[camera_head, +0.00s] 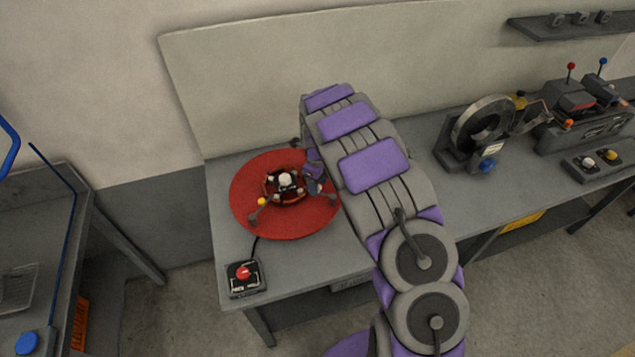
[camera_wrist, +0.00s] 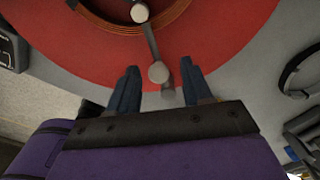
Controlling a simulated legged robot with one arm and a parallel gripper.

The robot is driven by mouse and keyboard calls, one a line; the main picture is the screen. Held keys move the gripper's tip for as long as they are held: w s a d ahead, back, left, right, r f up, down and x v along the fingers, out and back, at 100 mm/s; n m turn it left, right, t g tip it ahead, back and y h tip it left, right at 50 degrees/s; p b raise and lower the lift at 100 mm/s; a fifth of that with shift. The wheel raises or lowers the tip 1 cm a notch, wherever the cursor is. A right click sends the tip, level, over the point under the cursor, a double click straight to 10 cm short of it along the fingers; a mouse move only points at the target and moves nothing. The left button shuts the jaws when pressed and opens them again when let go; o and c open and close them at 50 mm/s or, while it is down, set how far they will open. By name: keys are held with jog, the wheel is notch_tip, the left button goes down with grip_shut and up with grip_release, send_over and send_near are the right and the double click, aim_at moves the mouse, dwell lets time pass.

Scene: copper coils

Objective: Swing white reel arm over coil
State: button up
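A red round turntable (camera_head: 245,180) lies on the grey bench and also shows in the wrist view (camera_wrist: 235,40). The copper coil (camera_wrist: 105,22) sits at its middle, around a hub with a white cap (camera_head: 285,180). Short reel arms reach outward from the hub. One bears a yellow knob (camera_head: 261,202). In the wrist view a grey reel arm (camera_wrist: 151,42) with pale round knobs runs outward from the coil. Its outer knob (camera_wrist: 158,72) lies between my gripper's (camera_wrist: 158,82) two parted fingers, with gaps on both sides. I cannot tell which arm is the white one.
A control box with a red button (camera_head: 243,272) stands at the bench's front left, cabled to the turntable. A metal reel machine (camera_head: 485,125) and other devices stand to the right. A panel (camera_head: 240,90) rises behind the bench.

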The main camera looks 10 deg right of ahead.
notch_tip(320, 180, up, 17)
jog(key=p, duration=0.1)
jog(key=shift+r, duration=0.2)
dwell(0.5)
dwell(0.3)
jog(key=s+d+r+n+b, duration=0.1)
jog(key=s+d+r+n, duration=0.15)
jog(key=s, duration=0.35)
jog(key=s+d+r+n+b, duration=0.1)
jog(key=s+r+n, duration=0.1)
jog(key=s+n, duration=0.25)
jog(key=s+f+n+g+b, duration=0.1)
jog(key=s+f+n+b, duration=0.1)
jog(key=s+n, duration=0.7)
jog(key=s+a+f+n+b, duration=0.1)
jog(key=s+n, duration=0.8)
jog(key=s, duration=1.6)
jog(key=shift+a+f+n+g+b, duration=0.2)
jog(key=shift+f+n+g+b, duration=0.2)
jog(key=shift+b, duration=0.2)
